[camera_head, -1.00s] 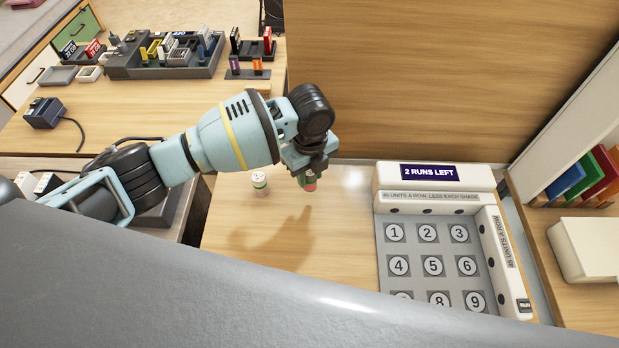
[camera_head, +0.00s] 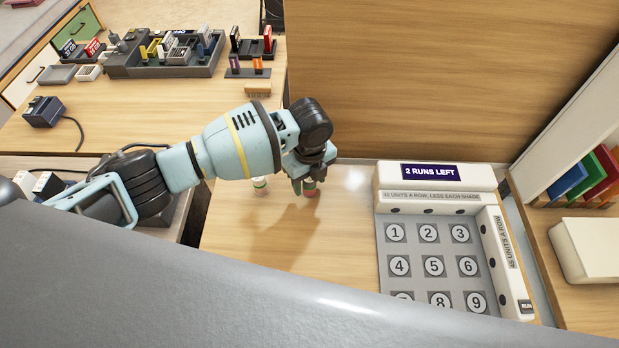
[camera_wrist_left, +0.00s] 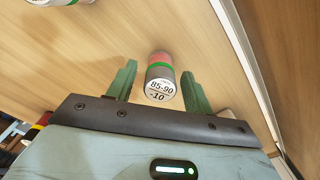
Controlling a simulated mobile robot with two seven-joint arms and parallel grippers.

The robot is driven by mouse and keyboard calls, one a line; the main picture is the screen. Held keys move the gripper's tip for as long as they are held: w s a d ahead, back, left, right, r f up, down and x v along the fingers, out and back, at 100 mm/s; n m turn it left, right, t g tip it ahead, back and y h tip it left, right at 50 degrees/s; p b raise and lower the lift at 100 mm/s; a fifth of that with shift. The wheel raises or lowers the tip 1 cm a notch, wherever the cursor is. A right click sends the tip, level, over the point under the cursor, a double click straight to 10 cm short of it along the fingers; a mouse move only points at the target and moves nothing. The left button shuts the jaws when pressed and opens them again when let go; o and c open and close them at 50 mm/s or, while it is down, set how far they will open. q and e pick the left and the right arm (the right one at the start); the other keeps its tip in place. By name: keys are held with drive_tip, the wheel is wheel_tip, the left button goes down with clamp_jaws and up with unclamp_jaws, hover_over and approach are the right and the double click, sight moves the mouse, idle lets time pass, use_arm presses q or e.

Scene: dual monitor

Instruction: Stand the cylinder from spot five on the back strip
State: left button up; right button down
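A short cylinder with red and green bands and a pale labelled top reading "85-90 -10" (camera_wrist_left: 160,78) stands on the wood near the back panel; in the head view its red side (camera_head: 312,189) shows beside my fingers. My left gripper (camera_head: 305,184) is open around it. In the left wrist view the fingers (camera_wrist_left: 157,86) stand on both sides, with a clear gap on the left finger's side and a narrow one on the right. Spot five (camera_head: 433,266) on the numbered grey plate (camera_head: 416,248) is empty. My right gripper is not in view.
A second cylinder, white with a green band (camera_head: 260,183), stands left of my gripper. A white frame with a sign "2 RUNS LEFT" (camera_head: 430,172) borders the plate. A wooden panel (camera_head: 420,80) rises behind. The wood between cylinders and plate is clear.

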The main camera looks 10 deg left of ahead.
use_arm(q)
drive_tip(key=shift+r, duration=0.6)
wheel_tip(320, 180, up, 11)
drive_tip(key=p, duration=0.1)
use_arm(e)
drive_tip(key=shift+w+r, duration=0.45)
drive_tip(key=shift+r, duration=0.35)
use_arm(q)
drive_tip(key=shift+s, duration=0.1)
